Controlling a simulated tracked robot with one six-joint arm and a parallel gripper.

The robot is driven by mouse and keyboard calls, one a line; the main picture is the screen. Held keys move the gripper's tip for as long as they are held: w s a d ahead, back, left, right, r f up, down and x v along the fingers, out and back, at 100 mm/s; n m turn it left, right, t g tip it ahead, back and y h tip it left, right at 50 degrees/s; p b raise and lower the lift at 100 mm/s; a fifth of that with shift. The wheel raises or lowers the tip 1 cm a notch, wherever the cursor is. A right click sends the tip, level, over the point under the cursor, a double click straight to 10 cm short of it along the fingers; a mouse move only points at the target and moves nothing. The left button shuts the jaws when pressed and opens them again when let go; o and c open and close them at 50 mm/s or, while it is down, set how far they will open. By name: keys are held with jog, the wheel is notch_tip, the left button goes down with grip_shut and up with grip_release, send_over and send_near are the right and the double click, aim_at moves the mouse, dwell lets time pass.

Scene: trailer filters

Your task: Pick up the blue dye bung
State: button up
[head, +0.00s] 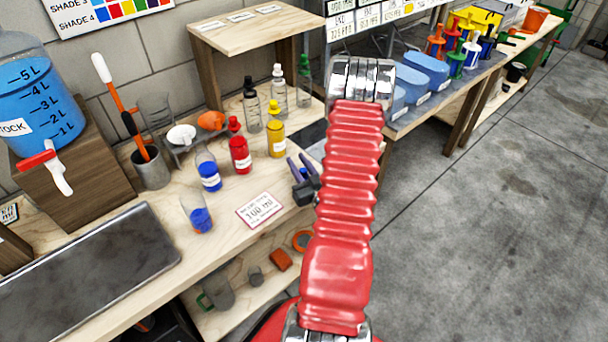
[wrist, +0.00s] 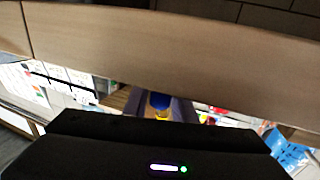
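My gripper (head: 300,164) is at the bench's front edge, right of the yellow bottle, its two fingers apart. In the wrist view a small blue thing (wrist: 160,101) with a yellowish part below it shows between the fingers; I cannot tell whether it is the bung or something farther off, and no contact is clear. A labelled glass vessel with blue liquid (head: 209,173) stands on the bench, with no blue bung visible on it. I cannot identify the blue dye bung for certain.
A red bottle (head: 239,151) and a yellow bottle (head: 275,133) stand near my gripper. A sign card (head: 260,210) lies at the bench front. A grey tray (head: 85,275) is at left. A wooden shelf (head: 255,28) overhangs the back. The floor at right is clear.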

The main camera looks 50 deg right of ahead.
grip_shut()
notch_tip(320, 180, up, 10)
dwell(1.1)
jog(key=shift+s, duration=0.1)
dwell(0.4)
